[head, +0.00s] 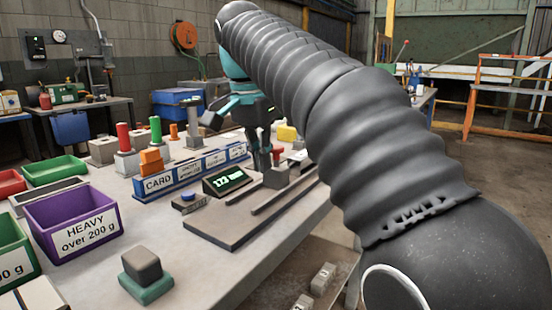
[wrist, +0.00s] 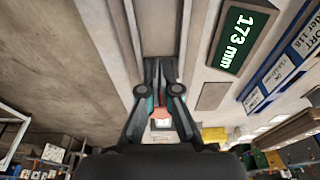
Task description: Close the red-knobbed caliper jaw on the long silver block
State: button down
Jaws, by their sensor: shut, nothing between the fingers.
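The caliper (head: 225,226) is a flat grey board with dark rails on the table. Its grey jaw block (head: 276,178) carries a red knob (head: 278,152) and stands at the board's far end. My gripper (head: 263,165) is shut and empty, pointing down just left of the knob; I cannot tell whether it touches the jaw. In the wrist view my gripper (wrist: 160,68) has its fingers together over the grey channel, with the red knob (wrist: 161,113) partly seen behind them. I cannot make out the long silver block for certain.
A display (head: 228,180) reads 173 mm. Behind it is a blue card rack (head: 185,176). A purple bin (head: 72,224), green bins and a red bin line the left. A grey cube (head: 141,264) sits on a green pad in front. My arm covers the right side.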

jog(key=shift+f, duration=0.15)
jog(key=shift+f+b, duration=1.05)
jog(key=shift+f, duration=0.5)
jog(key=shift+w+d+p, duration=0.8)
jog(key=shift+w+d, duration=0.1)
jog(key=shift+w, duration=0.25)
jog(key=shift+w+d+p, duration=0.75)
jog(key=shift+w+d, duration=0.15)
jog(key=shift+w, duration=0.25)
jog(key=shift+w+d+p, duration=0.8)
jog(key=shift+w+d, duration=0.1)
jog(key=shift+w, duration=0.25)
jog(key=shift+s+a, duration=0.1)
jog(key=shift+s, duration=0.05)
dwell(0.6)
jog(key=shift+s+a, duration=0.55)
jog(key=shift+s, duration=0.1)
jog(key=shift+r+p, duration=0.35)
jog(key=shift+r, duration=3.65)
